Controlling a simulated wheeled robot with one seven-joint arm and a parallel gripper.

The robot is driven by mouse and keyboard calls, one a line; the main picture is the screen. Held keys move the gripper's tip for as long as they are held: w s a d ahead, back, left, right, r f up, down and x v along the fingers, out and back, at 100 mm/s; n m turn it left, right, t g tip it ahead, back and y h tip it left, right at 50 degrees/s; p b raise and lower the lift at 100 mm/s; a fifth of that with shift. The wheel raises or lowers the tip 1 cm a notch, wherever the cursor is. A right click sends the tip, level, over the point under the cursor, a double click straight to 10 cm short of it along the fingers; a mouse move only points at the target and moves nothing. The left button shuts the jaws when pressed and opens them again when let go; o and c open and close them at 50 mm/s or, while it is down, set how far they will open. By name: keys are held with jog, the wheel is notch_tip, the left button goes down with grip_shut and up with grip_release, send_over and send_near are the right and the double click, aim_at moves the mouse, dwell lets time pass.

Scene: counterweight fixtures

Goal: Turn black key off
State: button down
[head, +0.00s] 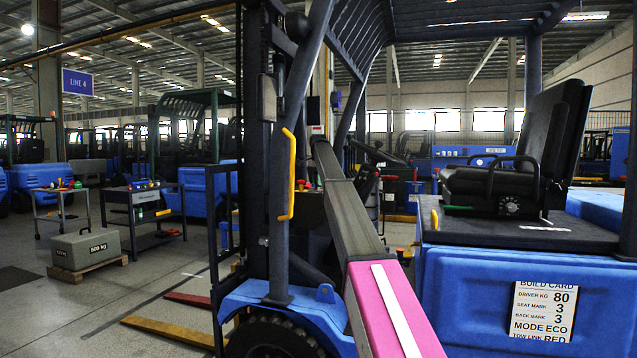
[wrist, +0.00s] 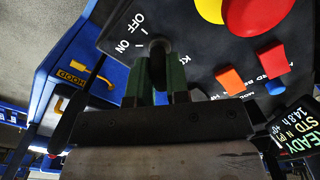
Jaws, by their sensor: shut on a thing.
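The black key (wrist: 159,48) sits in a black panel (wrist: 195,50) in the wrist view, beside white OFF and ON lettering. My gripper (wrist: 160,72) has green-sided fingers, which are closed around the key from both sides. The fingers cover much of the key, so I cannot tell clearly which mark it points to. A lit display (wrist: 292,132) at the right reads READY, STD and 14.8 h. In the head view my arm reaches into the blue forklift, and its far end and the key are hidden.
A red button on a yellow base (wrist: 208,10) is above right of my gripper. An orange switch (wrist: 230,80) and a red switch (wrist: 272,60) are close by on the panel. The forklift's dark front post (head: 290,190) and black seat (head: 520,165) flank my arm.

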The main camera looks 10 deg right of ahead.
jog(key=n, duration=0.6)
jog(key=shift+n, duration=0.4)
jog(key=shift+r, duration=0.1)
dwell(0.3)
jog(key=c, duration=1.1)
grip_release()
notch_tip(320, 180, up, 11)
jog(key=shift+f, duration=0.2)
